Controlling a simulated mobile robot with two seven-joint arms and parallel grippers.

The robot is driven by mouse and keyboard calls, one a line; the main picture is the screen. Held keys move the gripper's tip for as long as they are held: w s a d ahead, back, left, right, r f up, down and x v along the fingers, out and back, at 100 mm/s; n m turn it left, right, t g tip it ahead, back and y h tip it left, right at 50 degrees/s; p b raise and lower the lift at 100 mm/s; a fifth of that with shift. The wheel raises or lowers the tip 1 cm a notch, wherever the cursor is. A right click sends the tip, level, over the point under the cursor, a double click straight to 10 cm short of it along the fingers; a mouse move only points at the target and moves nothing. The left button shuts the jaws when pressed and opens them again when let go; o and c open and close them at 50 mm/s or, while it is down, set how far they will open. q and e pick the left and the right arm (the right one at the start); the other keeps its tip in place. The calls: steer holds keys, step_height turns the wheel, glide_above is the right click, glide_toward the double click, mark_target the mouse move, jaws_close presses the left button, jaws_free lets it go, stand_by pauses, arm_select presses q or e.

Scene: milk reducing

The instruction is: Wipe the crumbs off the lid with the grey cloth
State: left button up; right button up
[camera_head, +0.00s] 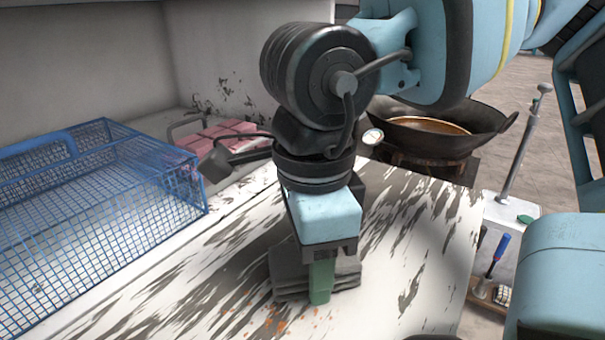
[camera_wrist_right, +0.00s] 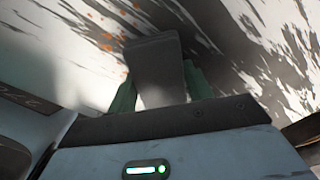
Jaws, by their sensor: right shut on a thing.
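My right gripper (camera_head: 320,284) points down over the worn white lid (camera_head: 400,262), its green fingers shut on the grey cloth (camera_head: 289,282). The folded cloth hangs at or just above the lid; I cannot tell whether it touches. Orange crumbs (camera_head: 276,322) lie scattered on the lid just in front of the cloth, and some may be hidden by it. In the right wrist view the cloth (camera_wrist_right: 155,58) is between the green fingers, with crumbs (camera_wrist_right: 108,42) to its left and above. My left gripper is not in view.
A blue wire basket (camera_head: 188,185) stands at the left. Pink packs (camera_head: 215,136) and a dark-handled tool lie at the back near the wall. A wok (camera_head: 440,135) with brown contents stands behind right. A screwdriver (camera_head: 499,250) is right of the lid's edge.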

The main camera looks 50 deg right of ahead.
steer(key=shift+w+d, duration=0.1)
steer(key=shift+d, duration=0.6)
steer(key=shift+s, duration=0.85)
steer(key=shift+f, duration=0.1)
steer(key=shift+s+a+b, duration=0.1)
steer(key=shift+a+b, duration=0.3)
steer(key=shift+a, duration=1.6)
